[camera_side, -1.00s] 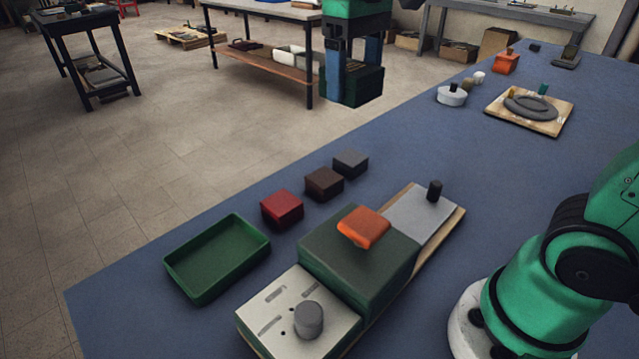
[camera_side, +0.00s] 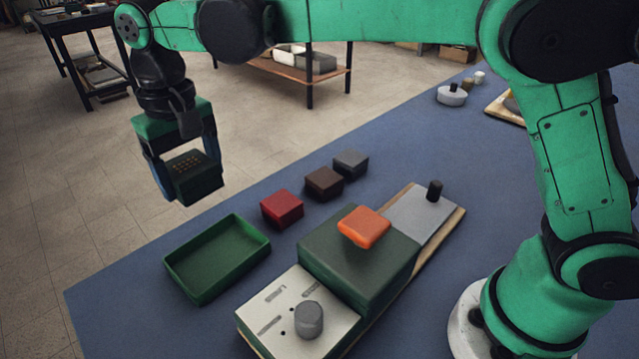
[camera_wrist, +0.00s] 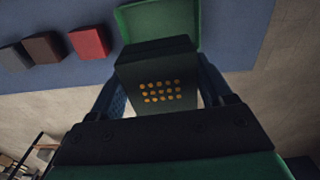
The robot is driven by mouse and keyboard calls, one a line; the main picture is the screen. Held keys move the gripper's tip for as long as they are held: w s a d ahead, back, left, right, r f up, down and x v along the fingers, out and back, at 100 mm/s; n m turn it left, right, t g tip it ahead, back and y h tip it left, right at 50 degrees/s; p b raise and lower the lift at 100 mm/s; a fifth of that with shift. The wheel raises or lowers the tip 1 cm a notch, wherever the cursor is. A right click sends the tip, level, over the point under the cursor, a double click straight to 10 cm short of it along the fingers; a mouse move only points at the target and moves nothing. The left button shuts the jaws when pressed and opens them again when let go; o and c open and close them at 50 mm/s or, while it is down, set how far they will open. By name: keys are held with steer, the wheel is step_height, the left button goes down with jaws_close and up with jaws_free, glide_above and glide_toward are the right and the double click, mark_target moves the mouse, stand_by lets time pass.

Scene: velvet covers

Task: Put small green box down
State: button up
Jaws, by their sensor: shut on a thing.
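My gripper (camera_side: 183,168) is shut on the small green box (camera_side: 193,181), a dark green block with several yellow dots on one face. It holds the box in the air above and behind the green tray, clear of the table. In the wrist view the box (camera_wrist: 158,78) sits between the fingers, dots facing the camera. The open green tray (camera_side: 218,257) lies empty on the blue table at the left. In the wrist view part of the tray (camera_wrist: 185,22) shows beyond the box.
Red (camera_side: 282,208), brown (camera_side: 324,184) and grey (camera_side: 351,163) blocks stand in a row right of the tray. A larger dark green box (camera_side: 355,275) with an orange handle (camera_side: 364,227) stands on a board in front. The blue table's edge (camera_side: 120,262) runs beside the tray.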

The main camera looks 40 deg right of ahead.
mark_target(221, 262)
step_height(221, 262, down, 15)
steer(key=shift+r, duration=0.15)
stand_by(0.4)
steer(key=o, duration=1.2)
